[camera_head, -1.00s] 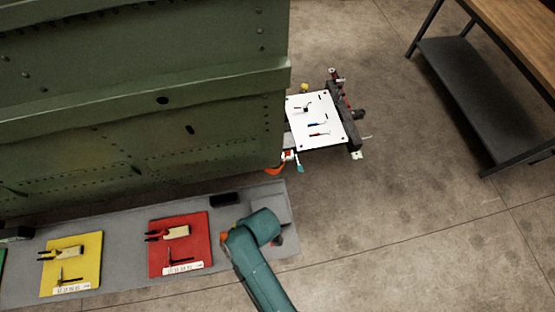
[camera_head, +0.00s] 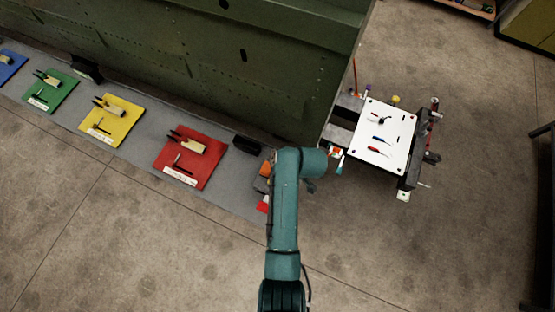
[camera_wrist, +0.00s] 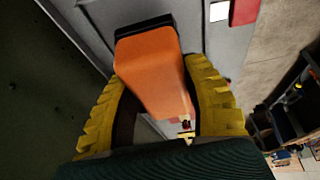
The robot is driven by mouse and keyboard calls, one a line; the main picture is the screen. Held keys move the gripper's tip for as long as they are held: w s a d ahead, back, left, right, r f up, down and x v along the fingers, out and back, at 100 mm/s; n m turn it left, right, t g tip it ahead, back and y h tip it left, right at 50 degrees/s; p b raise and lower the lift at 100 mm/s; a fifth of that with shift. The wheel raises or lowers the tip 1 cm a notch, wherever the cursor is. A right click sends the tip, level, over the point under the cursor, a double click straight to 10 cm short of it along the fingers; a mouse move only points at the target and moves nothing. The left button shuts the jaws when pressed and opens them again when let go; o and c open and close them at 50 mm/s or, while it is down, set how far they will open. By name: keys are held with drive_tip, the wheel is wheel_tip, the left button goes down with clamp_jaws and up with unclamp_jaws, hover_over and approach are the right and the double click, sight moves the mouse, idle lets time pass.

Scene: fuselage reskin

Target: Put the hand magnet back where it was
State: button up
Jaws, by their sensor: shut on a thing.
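The hand magnet, an orange block with a black base (camera_wrist: 152,65), is between the yellow fingers of my gripper (camera_wrist: 158,75) in the wrist view. My gripper is shut on it. The black base faces a grey surface; I cannot tell whether it touches. In the head view a small orange patch (camera_head: 266,168), seemingly the magnet, shows left of my teal arm at the right end of the grey mat (camera_head: 225,185). My arm hides most of my gripper there.
The green fuselage panel (camera_head: 220,60) stands close behind the mat. Red (camera_head: 190,155), yellow (camera_head: 112,120) and green (camera_head: 50,92) tool boards lie to the left, with a black block (camera_head: 247,145) nearby. A cart with a white top (camera_head: 385,138) stands right. Floor in front is clear.

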drive_tip(key=shift+f, duration=1.35)
drive_tip(key=shift+f, duration=0.25)
drive_tip(key=o, duration=1.1)
drive_tip(key=shift+s, duration=0.1)
drive_tip(key=shift+r, duration=0.1)
